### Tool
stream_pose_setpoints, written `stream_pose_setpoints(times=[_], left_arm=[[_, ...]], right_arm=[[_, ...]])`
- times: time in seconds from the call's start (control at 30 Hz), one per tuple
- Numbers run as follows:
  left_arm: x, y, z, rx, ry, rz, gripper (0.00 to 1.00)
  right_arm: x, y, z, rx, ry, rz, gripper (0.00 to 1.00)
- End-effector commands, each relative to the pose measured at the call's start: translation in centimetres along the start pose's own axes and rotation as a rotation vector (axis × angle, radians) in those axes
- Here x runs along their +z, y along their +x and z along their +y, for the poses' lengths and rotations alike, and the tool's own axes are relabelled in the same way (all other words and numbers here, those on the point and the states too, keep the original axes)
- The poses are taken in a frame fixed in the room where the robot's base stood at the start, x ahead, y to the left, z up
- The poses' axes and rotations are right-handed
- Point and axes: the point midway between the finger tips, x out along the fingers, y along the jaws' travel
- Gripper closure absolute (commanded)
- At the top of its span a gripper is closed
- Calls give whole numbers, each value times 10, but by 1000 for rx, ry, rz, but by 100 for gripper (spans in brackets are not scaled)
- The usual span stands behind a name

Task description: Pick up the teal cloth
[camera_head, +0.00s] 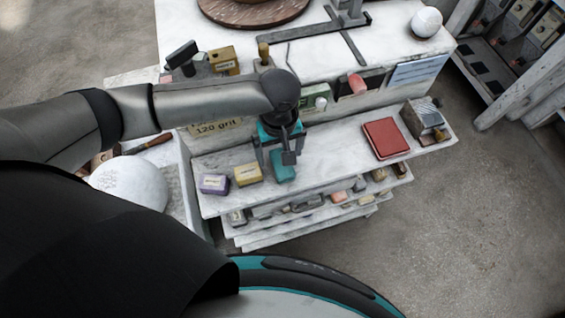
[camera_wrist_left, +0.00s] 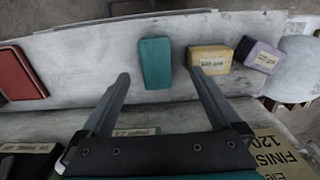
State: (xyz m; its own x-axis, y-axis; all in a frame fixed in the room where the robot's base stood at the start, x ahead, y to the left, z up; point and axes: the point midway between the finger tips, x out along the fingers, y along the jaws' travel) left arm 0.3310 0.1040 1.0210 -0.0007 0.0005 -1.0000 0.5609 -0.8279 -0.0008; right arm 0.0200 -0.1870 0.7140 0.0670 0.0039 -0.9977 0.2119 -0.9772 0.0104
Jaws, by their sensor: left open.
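The teal cloth (camera_head: 283,167) is a small folded rectangular block lying on the white shelf. In the left wrist view the teal cloth (camera_wrist_left: 155,62) lies flat ahead of my fingers, roughly between their lines. My left gripper (camera_head: 273,160) is above the shelf at the cloth and partly covers it in the head view. In the left wrist view its two fingers (camera_wrist_left: 160,76) are spread wide with nothing between them, and I see no contact with the cloth. My right gripper is not in view.
A yellow block (camera_head: 248,175) and a purple block (camera_head: 214,184) sit left of the cloth on the shelf. A red book-like item (camera_head: 386,139) lies to the right, with clear shelf between. A white sphere (camera_head: 130,182) is at the left. A white bench top (camera_head: 330,45) rises behind.

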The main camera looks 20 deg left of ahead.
Motion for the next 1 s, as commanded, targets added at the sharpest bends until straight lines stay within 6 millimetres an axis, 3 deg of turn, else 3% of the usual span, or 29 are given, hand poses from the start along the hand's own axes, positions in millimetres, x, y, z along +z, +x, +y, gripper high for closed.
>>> stream_pose_setpoints(times=[0.2,0.6,0.87,1.0], left_arm=[[0,13,1,0,2,0,3],[0,57,8,0,1,1,3],[0,60,8,1,2,1,3],[0,60,8,1,2,1,15]], right_arm=[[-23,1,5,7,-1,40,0],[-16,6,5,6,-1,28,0],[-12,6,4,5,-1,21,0],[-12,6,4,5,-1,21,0]])
